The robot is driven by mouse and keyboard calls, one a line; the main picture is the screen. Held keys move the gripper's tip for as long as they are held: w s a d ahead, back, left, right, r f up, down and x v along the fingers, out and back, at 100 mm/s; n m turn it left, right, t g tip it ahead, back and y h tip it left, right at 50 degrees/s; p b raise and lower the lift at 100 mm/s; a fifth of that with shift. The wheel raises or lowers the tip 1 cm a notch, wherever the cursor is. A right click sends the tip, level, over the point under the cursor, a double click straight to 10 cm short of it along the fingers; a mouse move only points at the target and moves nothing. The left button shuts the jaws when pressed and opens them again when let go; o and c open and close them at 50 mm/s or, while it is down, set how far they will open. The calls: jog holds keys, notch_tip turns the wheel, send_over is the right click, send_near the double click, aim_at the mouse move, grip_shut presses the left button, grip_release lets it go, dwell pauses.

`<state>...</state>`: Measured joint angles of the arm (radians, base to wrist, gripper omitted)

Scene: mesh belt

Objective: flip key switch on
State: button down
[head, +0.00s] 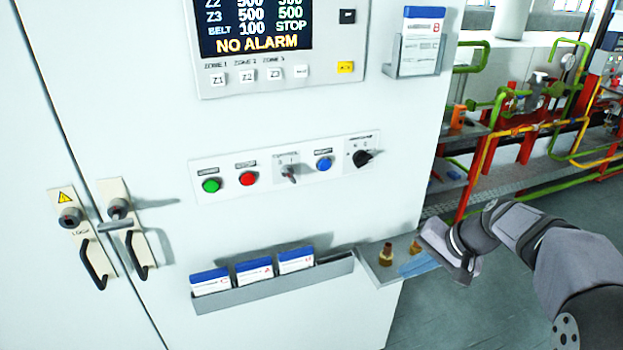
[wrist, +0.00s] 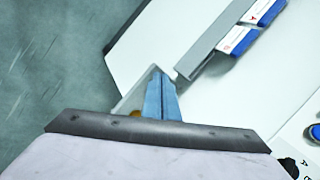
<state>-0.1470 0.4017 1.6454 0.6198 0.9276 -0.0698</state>
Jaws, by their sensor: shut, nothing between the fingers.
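The key switch (head: 289,172) sits on a white control strip (head: 222,164) on the cabinet front, between a red and a blue button. A small metallic key sticks out of it; I cannot tell its exact position. My gripper (head: 420,264) is at the lower right in the head view, in front of the small shelf and well below and right of the key switch. Its blue fingers are together and empty, and they also show in the wrist view (wrist: 161,95). The key switch is not visible in the wrist view.
A green button (head: 211,185), red button (head: 248,179), blue button (head: 324,164) and black selector (head: 362,158) share the strip. A card rack (head: 270,286) and a small shelf (head: 378,272) with a brass piece (head: 386,254) jut out below. Pipes stand behind at right.

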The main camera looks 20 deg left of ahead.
jog(key=w+a+r+n+t+y, duration=0.1)
jog(key=w+a+r+y, duration=0.1)
jog(key=a+r, duration=0.35)
jog(key=w+a+r+y, duration=0.2)
jog(key=r+y, duration=0.1)
jog(key=r, duration=0.6)
jog(key=s+a+r+n+g+y, duration=0.2)
jog(key=s+a+r+n+y, duration=0.1)
jog(key=r, duration=0.6)
jog(key=shift+s+a+r+n, duration=0.3)
jog(key=shift+s+a+n, duration=0.15)
jog(key=shift+n, duration=0.05)
